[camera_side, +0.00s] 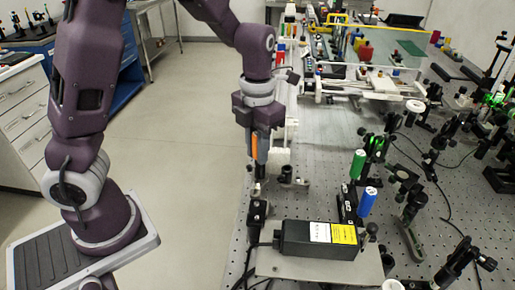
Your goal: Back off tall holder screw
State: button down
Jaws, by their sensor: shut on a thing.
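My gripper (261,160) points straight down at the left edge of the perforated bench. It is shut on a slim grey tool with an orange strip (254,144). The tool's lower end is small and dark, just above or touching a black post holder (258,211) on the bench; I cannot tell whether they touch. The holder's screw is too small to make out and may be hidden by the holder or the tool.
A black box with a yellow label (343,236) stands on a plate right of the holder. Green (357,164) and blue (367,201) cylinders rise near it. Optical mounts (411,205) crowd the bench (330,185) to the right. Open floor (190,130) lies to the left.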

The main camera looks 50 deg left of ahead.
jog(key=shift+n, duration=1.1)
jog(key=shift+r, duration=0.9)
jog(key=shift+r, duration=0.1)
jog(key=shift+r, duration=2.4)
